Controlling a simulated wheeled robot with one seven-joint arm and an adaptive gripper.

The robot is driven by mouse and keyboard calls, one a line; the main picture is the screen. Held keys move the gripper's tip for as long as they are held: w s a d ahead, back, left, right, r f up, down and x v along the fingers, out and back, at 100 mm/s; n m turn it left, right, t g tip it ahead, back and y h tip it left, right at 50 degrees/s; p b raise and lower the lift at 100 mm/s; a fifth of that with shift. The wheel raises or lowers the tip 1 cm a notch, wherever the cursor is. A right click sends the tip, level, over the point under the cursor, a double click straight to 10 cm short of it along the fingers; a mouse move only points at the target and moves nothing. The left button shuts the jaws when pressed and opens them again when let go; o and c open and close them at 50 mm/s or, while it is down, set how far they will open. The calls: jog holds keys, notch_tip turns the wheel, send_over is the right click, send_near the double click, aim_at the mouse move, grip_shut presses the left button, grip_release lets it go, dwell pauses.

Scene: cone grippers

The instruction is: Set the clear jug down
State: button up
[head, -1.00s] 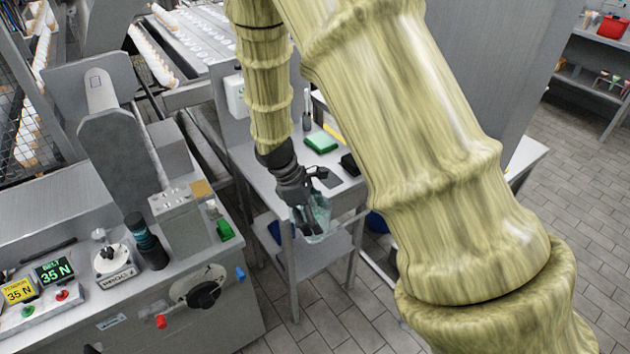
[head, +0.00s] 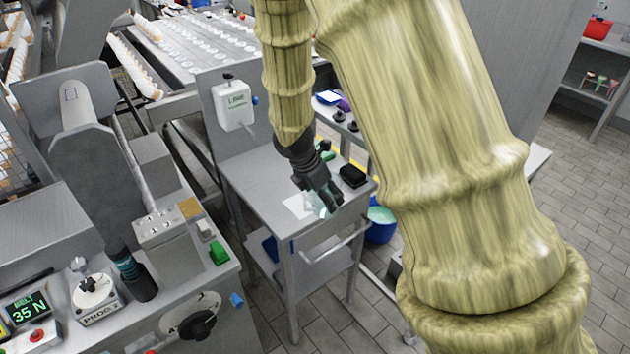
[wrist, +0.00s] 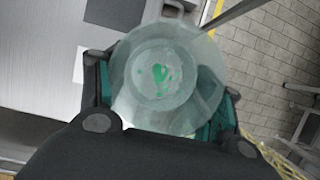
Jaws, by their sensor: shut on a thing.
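The clear jug (wrist: 165,75) is between the fingers of my gripper (wrist: 165,110) in the wrist view, seen from above its round mouth, with green specks inside. In the head view my gripper (head: 328,200) is shut on the jug (head: 313,205), which is partly hidden by the fingers. The jug is at the front part of the small grey table (head: 262,205). I cannot tell whether its base touches the tabletop.
A white sheet (head: 297,207) lies beside the jug. A black block (head: 353,175) sits at the table's right side. A white dispenser (head: 234,105) hangs at the back. A blue bucket (head: 380,225) stands right of the table. The tabletop's left part is clear.

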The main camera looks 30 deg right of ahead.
jog(key=shift+w+d+f+p, duration=0.5)
jog(key=shift+w+d+f, duration=0.2)
jog(key=shift+w, duration=0.95)
jog(key=shift+w+d+f+p, duration=0.45)
jog(key=shift+w+d+f, duration=0.3)
jog(key=shift+w, duration=0.85)
jog(key=shift+w+d+f+p, duration=0.55)
jog(key=shift+w+f, duration=0.25)
jog(key=shift+w, duration=0.85)
jog(key=o, duration=1.4)
jog(key=shift+c, duration=0.2)
jog(key=shift+r, duration=0.1)
jog(key=b+v, duration=0.1)
jog(key=v, duration=1)
jog(key=shift+a+r, duration=0.25)
jog(key=shift+r, duration=0.1)
